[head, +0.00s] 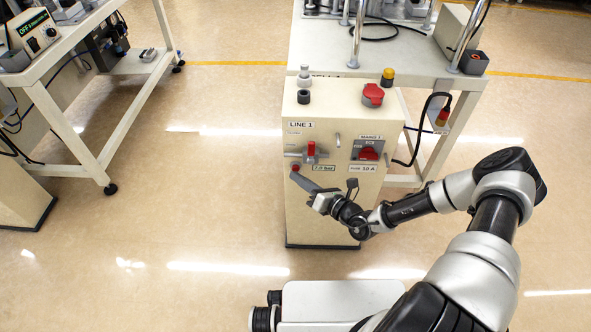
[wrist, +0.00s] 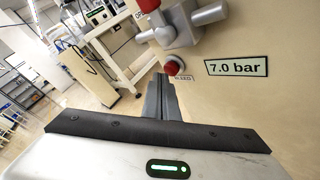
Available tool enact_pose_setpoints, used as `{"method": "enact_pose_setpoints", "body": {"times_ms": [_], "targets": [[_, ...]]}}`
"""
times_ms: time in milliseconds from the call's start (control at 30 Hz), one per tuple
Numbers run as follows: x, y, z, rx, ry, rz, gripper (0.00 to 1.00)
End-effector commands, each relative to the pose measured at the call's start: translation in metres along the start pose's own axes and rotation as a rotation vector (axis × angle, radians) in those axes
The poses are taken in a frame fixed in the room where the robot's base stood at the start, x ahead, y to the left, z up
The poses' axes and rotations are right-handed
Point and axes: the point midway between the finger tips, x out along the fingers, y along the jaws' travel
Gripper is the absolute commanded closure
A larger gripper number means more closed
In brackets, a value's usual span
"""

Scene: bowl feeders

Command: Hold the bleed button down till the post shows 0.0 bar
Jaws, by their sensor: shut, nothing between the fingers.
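The cream LINE 1 post (head: 300,215) stands upright in front of me. The pressure readout (wrist: 237,66) shows 7.0 bar, to the right of the button. My gripper (head: 294,178) is shut and empty. Its fingertips (wrist: 160,80) are just below the button and partly cover its label; I cannot tell whether they touch the post.
A red-handled valve (head: 311,150) sits just above the button. The mains switch (head: 368,153) is to the right. A red knob (head: 373,95) and a yellow one (head: 388,77) are on top. A bench (head: 45,88) stands at the left, with open floor between.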

Motion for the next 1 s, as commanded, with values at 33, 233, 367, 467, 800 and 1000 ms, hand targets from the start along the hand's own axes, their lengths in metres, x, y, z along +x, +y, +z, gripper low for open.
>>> {"method": "enact_pose_setpoints", "body": {"times_ms": [33, 233, 367, 467, 800, 1000], "targets": [[0.0, 0.0001, -0.0001, 0.0, 0.0, 0.0, 1.0], [0.0004, -0.0002, 0.0001, 0.0, 0.0, 0.0, 1.0], [0.0014, -0.0009, 0.0008, 0.0, 0.0, 0.0, 1.0], [0.0022, -0.0014, 0.0014, 0.0, 0.0, 0.0, 1.0], [0.0051, -0.0033, 0.0034, 0.0, 0.0, 0.001, 1.0], [0.0069, -0.0046, 0.0047, 0.0, 0.0, 0.001, 1.0]]}}
